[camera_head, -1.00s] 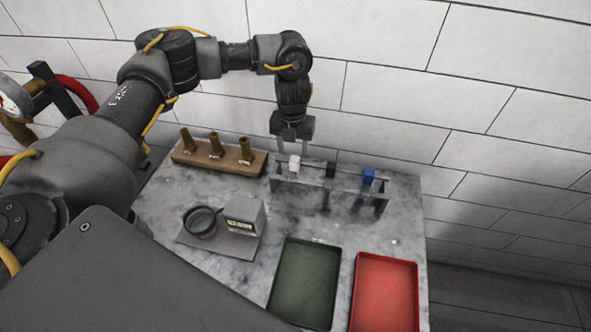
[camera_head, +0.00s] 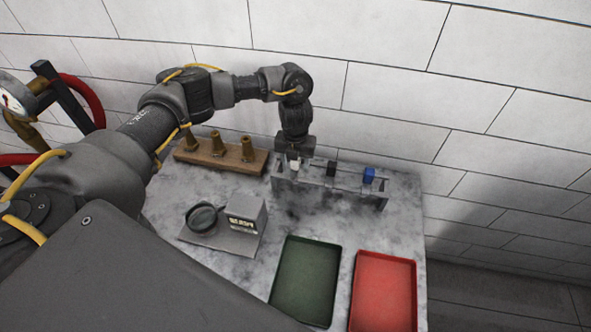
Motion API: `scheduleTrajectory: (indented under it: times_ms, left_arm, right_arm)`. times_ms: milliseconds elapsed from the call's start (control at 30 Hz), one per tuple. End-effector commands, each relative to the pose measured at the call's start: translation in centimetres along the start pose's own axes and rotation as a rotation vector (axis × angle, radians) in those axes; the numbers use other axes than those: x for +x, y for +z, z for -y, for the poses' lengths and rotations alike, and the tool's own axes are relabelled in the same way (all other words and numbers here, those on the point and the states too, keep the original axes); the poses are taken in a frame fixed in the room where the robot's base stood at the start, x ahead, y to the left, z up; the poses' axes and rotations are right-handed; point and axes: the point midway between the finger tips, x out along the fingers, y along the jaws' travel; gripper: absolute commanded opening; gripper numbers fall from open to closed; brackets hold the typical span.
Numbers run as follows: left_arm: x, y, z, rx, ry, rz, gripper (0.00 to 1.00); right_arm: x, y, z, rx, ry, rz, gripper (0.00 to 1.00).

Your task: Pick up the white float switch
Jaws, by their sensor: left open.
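The white float switch (camera_head: 294,166) sits at the left end of a grey rack (camera_head: 330,190) near the back of the table. A black switch (camera_head: 331,169) is in the middle of the rack and a blue one (camera_head: 369,175) at its right end. My left gripper (camera_head: 292,162) points down directly over the white switch, with its fingers around or just behind it. It is open. The fingertips are small and partly hidden, so contact cannot be told. My right gripper is not in view.
A wooden block with brass nozzles (camera_head: 220,154) stands left of the rack. A grey device with a round dish (camera_head: 225,228) is in front of it. A green tray (camera_head: 306,282) and a red tray (camera_head: 383,292) lie at the front. A tiled wall (camera_head: 400,90) is close behind.

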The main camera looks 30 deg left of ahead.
Motion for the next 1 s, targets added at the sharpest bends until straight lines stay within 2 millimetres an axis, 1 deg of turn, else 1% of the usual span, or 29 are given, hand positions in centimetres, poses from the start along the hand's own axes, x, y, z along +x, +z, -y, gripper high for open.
scheduleTrajectory:
  times_ms: [33,400,433,633,767,867,1000]
  left_arm:
    - [0.0,0.0,0.0,0.000,0.000,0.000,0.51]
    - [0.0,0.0,0.0,0.001,0.000,0.000,0.02]
    - [0.0,0.0,0.0,0.001,0.000,0.000,0.01]
    - [-0.1,0.0,0.0,0.001,0.000,0.000,0.01]
    - [-0.6,0.1,0.1,0.002,-0.001,0.002,0.01]
    - [-1.6,0.1,0.1,0.003,-0.001,0.004,0.01]
    - [-3.8,0.2,0.1,0.004,-0.001,0.006,0.01]
  right_arm:
    - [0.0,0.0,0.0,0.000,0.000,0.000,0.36]
    - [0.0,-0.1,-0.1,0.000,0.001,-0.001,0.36]
    - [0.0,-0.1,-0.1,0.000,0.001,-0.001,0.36]
    - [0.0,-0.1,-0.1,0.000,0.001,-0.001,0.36]
    - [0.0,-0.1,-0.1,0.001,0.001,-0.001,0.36]
    - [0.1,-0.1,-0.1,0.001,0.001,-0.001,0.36]
    - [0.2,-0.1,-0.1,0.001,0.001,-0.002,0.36]
